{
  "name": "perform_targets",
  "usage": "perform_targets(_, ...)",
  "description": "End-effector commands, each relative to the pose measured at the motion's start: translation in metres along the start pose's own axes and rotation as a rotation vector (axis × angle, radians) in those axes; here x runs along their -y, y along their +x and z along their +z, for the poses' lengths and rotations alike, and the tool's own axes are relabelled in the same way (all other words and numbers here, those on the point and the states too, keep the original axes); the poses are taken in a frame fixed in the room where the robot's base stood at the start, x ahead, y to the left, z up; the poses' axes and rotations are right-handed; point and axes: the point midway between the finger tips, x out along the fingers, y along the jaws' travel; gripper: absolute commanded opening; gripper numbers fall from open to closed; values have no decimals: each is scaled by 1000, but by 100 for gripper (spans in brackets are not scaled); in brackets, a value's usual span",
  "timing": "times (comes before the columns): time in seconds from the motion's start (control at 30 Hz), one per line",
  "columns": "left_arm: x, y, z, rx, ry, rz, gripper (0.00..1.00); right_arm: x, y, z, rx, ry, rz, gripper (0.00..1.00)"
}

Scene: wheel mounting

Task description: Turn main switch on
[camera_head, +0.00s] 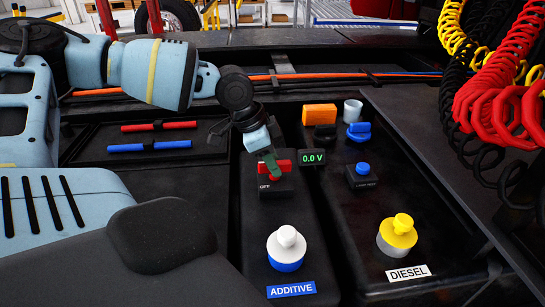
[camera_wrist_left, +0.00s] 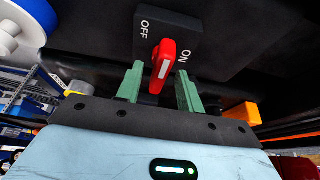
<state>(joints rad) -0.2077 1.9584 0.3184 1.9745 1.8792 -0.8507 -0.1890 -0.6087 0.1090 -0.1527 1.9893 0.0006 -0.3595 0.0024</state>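The main switch has a red handle (camera_head: 283,165) on a black block in the head view, with an OFF label at its lower left. In the left wrist view the red handle (camera_wrist_left: 163,60) with a white stripe shows in front of the black plate (camera_wrist_left: 185,32) marked OFF and ON. My left gripper (camera_head: 268,164) is at the switch. Its green fingers (camera_wrist_left: 158,78) are apart, one on each side of the handle, with visible gaps. The display (camera_head: 313,157) beside the switch reads 0.0 V. My right gripper is not in view.
A white-and-blue ADDITIVE cap (camera_head: 286,248) and a yellow DIESEL cap (camera_head: 398,234) stand in front. A blue button (camera_head: 362,170), a blue knob (camera_head: 359,131) and an orange block (camera_head: 319,114) are to the right. Red coiled hoses (camera_head: 500,95) hang at the far right.

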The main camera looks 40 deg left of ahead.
Motion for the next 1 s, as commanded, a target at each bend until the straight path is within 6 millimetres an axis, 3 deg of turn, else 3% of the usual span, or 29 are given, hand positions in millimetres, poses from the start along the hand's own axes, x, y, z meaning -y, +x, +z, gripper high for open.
perform_targets(0.07,0,0,0,0,0,0,32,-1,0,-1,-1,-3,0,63)
perform_targets(0.3,0,0,0,0,0,0,1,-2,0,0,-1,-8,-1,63)
perform_targets(0.67,1,2,1,0,32,15,0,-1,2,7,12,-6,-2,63)
perform_targets(1.0,3,5,1,1,230,100,0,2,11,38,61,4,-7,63)
